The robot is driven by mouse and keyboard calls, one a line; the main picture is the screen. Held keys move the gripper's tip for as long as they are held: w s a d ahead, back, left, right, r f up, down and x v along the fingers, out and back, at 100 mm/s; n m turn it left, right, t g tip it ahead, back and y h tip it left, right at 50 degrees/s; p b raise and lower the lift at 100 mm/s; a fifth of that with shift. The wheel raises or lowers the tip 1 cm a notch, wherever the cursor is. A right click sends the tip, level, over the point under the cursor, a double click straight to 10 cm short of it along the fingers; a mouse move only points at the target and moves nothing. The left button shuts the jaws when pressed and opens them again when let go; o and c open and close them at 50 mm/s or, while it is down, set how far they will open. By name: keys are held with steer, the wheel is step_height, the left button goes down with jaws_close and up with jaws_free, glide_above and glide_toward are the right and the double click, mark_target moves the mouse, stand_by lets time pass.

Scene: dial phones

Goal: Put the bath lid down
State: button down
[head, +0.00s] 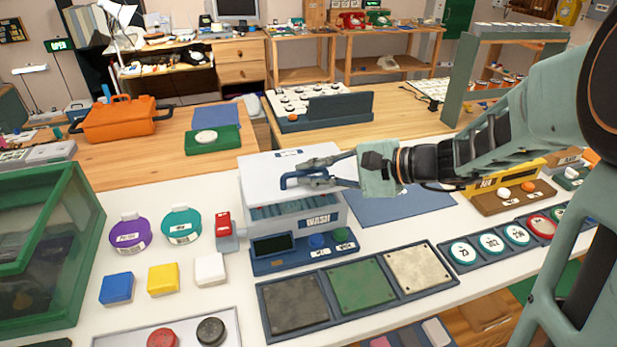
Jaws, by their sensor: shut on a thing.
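The bath is a pale box (332,214) with a WASH label, standing on the white table in the middle of the head view. Its light grey lid (262,168) is over the top, and a teal slatted inside (285,210) shows below the lid's front edge, so the lid looks raised at the front. My gripper (289,181) reaches in from the right and is shut on the lid near its front edge. The fingers hide part of the lid, and the exact grip is hard to make out.
A dark blue panel with buttons (290,262) sits in front of the bath. Three coloured pads in a frame (362,284) lie nearer. A red object (223,225) stands close on the left. A green glass case (45,250) is at far left. A blue mat (400,207) lies right, under my arm.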

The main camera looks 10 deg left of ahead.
mark_target(336, 190)
steer(key=f, duration=0.1)
steer(key=w+a+f, duration=0.1)
steer(key=a+f, duration=0.1)
steer(key=shift+w, duration=0.35)
steer(key=f, duration=0.3)
steer(key=shift+w+a+f, duration=0.15)
steer(key=shift+w+f, duration=0.05)
steer(key=shift+f, duration=0.1)
steer(key=c, duration=2)
jaws_free()
steer(key=v, duration=1.2)
steer(key=shift+f, duration=0.1)
